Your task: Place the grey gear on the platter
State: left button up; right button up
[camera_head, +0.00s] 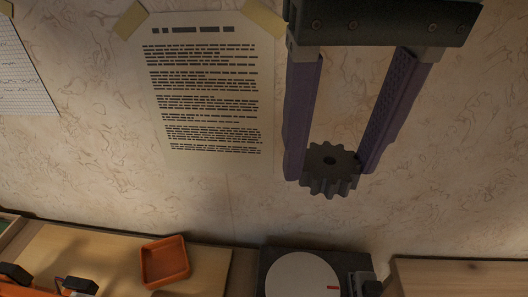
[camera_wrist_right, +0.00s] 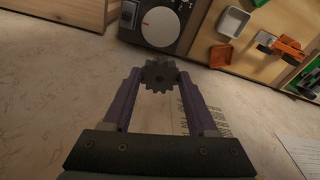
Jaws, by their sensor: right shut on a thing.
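The grey gear (camera_head: 328,172) is a small dark toothed disc with a centre hole. My right gripper (camera_head: 326,168) is shut on it, with the gear between its two purple fingertips. In the wrist view the gear (camera_wrist_right: 158,75) shows at the fingertips of the right gripper (camera_wrist_right: 160,78). The platter (camera_head: 302,274) is a pale round disc with a red mark, on a dark box-shaped device (camera_head: 268,264). In the head view the gear is above the platter in the picture, apart from it. The wrist view also shows the platter (camera_wrist_right: 160,27). My left gripper is not in view.
An orange tray (camera_head: 165,262) sits on a wooden panel left of the device. An orange toy-like thing (camera_wrist_right: 287,47) and a white tray (camera_wrist_right: 233,21) show in the wrist view. A printed sheet (camera_head: 207,100) is taped to the patterned surface. A wooden panel (camera_head: 460,278) lies right.

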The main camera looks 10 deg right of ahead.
send_over(303, 285)
jog(key=f, duration=1.4)
jog(key=shift+s+f+b, duration=0.25)
jog(key=shift+f+b, duration=0.1)
jog(key=shift+b, duration=0.05)
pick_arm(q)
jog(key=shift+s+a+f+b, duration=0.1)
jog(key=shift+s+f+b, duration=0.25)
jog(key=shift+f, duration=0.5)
pick_arm(e)
jog(key=shift+w+f, duration=0.1)
jog(key=shift+f, duration=2.4)
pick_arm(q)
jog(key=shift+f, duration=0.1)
pick_arm(e)
jog(key=shift+f, duration=0.1)
jog(key=shift+f, duration=0.1)
jog(key=o, duration=1.3)
jog(key=shift+r, duration=0.35)
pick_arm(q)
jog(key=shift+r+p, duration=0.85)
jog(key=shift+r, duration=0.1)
pick_arm(e)
jog(key=r, duration=0.4)
jog(key=s+r, duration=0.1)
jog(key=r, duration=0.6)
jog(key=shift+s+r, duration=0.25)
jog(key=shift+r, duration=0.1)
jog(key=shift+a, duration=0.1)
